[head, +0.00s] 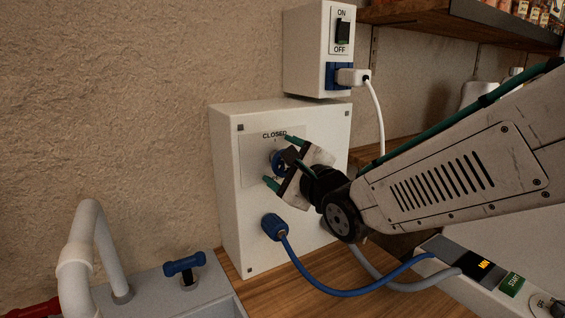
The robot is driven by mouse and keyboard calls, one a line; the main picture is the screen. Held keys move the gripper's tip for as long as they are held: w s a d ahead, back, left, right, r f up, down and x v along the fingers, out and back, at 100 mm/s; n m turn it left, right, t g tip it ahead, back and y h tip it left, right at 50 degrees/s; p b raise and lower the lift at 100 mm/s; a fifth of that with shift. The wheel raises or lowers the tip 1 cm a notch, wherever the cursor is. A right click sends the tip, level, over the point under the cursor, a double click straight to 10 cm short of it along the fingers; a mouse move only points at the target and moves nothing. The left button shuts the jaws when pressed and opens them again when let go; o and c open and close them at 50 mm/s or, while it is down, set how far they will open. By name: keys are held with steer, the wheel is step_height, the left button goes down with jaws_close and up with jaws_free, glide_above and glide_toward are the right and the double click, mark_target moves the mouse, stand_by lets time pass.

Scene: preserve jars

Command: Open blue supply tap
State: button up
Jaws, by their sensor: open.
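A blue round tap knob (277,165) sits on the front of a white wall box (229,190), under a "CLOSED" label. My gripper (279,162) is open in front of it, one green-tipped finger above the knob and one below. Its jaws and wrist hide much of the knob. I cannot tell whether the fingers touch it. A blue hose connector (272,227) sits lower on the same box, with a blue hose (325,292) running right.
A switch box (308,50) with a plugged-in white cord (378,115) is above. A sink with a grey pipe (88,225) and a blue T-handle (184,264) is at lower left. A control unit (490,270) stands at lower right. A shelf (440,22) is at upper right.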

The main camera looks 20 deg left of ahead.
steer(key=c, duration=1)
